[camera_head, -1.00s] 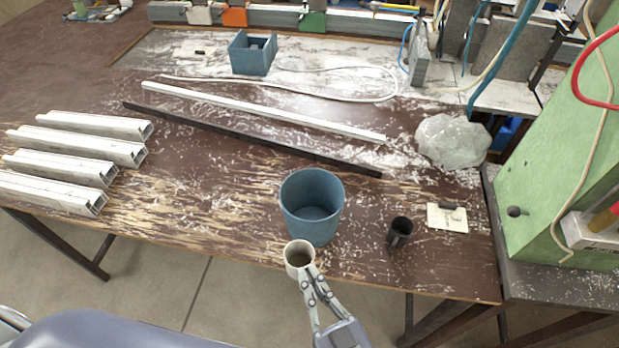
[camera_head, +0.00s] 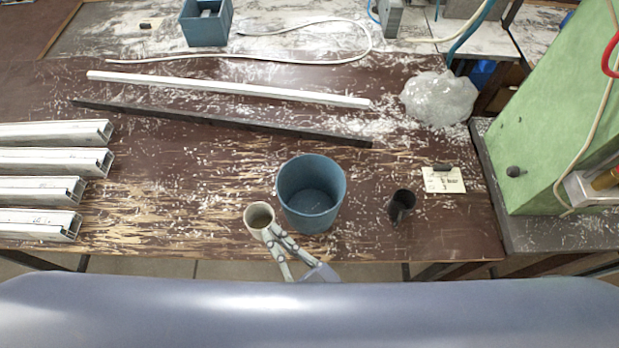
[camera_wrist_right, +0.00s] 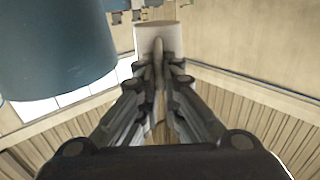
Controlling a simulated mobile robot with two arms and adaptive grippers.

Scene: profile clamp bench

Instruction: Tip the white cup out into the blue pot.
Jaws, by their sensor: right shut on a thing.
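The blue pot (camera_head: 311,195) stands upright on the brown bench near its front edge, and its inside looks empty. The white cup (camera_head: 258,218) is just left of and in front of the pot, opening upward, apart from the pot's rim. My right gripper (camera_head: 272,236) is shut on the cup. The right wrist view shows the fingers (camera_wrist_right: 157,72) closed at the cup (camera_wrist_right: 157,36), with the pot (camera_wrist_right: 55,45) beside it at upper left. The cup's contents cannot be made out. My left gripper is not in view.
A dark mug (camera_head: 401,206) and a label card (camera_head: 444,180) lie right of the pot. A white bar (camera_head: 225,88) and a dark bar (camera_head: 220,124) lie behind. A green machine (camera_head: 550,110) stands at the right.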

